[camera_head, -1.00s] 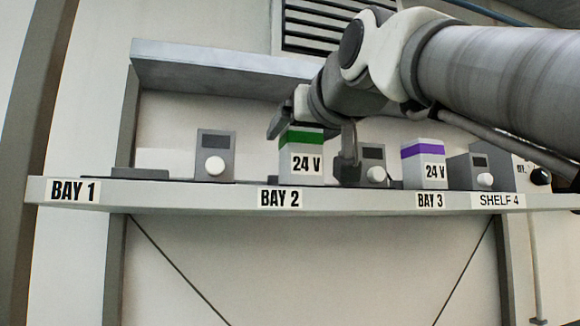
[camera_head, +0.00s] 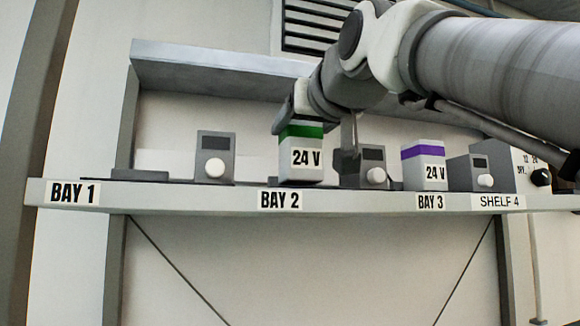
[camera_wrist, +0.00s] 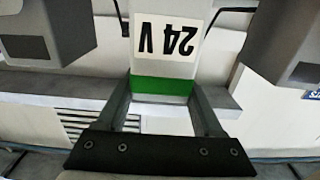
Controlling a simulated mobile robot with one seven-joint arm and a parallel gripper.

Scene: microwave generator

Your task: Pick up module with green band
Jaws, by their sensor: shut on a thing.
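The module with the green band (camera_head: 301,157) is a white block marked 24 V with a green stripe near its top. In the head view it is upright above the shelf at the BAY 2 label, its bottom seeming slightly clear of the surface. My gripper (camera_head: 314,128) reaches down from above and is shut on its upper part. In the wrist view the module (camera_wrist: 166,45) appears upside down, with the gripper's two fingers (camera_wrist: 164,95) on either side of its green band. The gripper and arm hide what lies behind the module's top.
A white 24 V module with a purple band (camera_head: 424,168) stands at BAY 3. Grey knob units stand left (camera_head: 214,158) and right (camera_head: 371,166) of the held module. An upper ledge (camera_head: 220,66) runs behind. The shelf edge (camera_head: 350,197) carries bay labels.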

